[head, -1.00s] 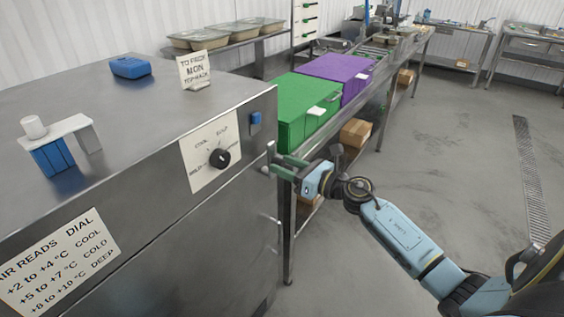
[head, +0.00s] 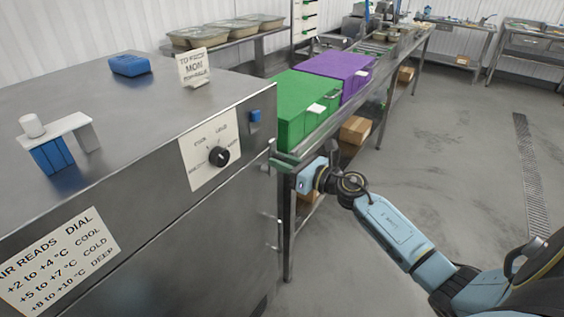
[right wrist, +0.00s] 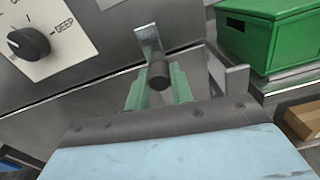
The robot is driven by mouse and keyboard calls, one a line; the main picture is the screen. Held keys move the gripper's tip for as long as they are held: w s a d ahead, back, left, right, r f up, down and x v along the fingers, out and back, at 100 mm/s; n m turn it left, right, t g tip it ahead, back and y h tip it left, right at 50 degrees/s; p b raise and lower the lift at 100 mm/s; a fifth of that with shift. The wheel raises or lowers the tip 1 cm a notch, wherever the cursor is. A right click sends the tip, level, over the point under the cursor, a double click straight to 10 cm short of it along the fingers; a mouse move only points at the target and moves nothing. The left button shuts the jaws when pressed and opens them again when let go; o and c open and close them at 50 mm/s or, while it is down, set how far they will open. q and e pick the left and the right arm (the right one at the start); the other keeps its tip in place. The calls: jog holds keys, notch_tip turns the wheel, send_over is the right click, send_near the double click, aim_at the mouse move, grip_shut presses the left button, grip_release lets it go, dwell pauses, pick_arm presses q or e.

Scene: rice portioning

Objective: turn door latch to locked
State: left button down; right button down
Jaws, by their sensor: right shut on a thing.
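The door latch (right wrist: 148,40) is a metal lever with a dark round knob (right wrist: 157,74), on the front of the steel cabinet (head: 150,175) near its right edge. My right gripper (right wrist: 158,84) reaches it from the right; its green fingers sit on both sides of the knob and are shut on it. In the head view the right gripper (head: 284,162) covers most of the latch, so the lever's angle is hard to tell there. In the right wrist view the lever plate rises above the knob. My left gripper is not in view.
A dial (head: 219,157) and a blue switch (head: 255,117) are on the cabinet front, left of the latch. A metal handle (head: 278,232) is below. A green box (head: 300,105) and a purple box (head: 342,68) stand on the bench behind. Floor at right is clear.

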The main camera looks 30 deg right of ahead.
jog(key=shift+a, duration=0.15)
jog(key=shift+w+d+m, duration=0.15)
jog(key=shift+d+m, duration=0.2)
jog(key=shift+m, duration=0.65)
jog(key=shift+w+d+f+m+p, duration=0.3)
jog(key=shift+d+f+m, duration=0.35)
jog(key=shift+m, duration=2.05)
jog(key=shift+w+d+f+m+p, duration=0.3)
jog(key=shift+d+f+m, duration=0.35)
jog(key=shift+m, duration=2.05)
jog(key=shift+w+d+f+m+p, duration=0.25)
jog(key=shift+d+f+m, duration=0.4)
jog(key=shift+m, duration=2.05)
jog(key=shift+f, duration=0.1)
jog(key=c, duration=1.4)
grip_release()
jog(key=shift+o, duration=0.7)
jog(key=shift+f, duration=0.2)
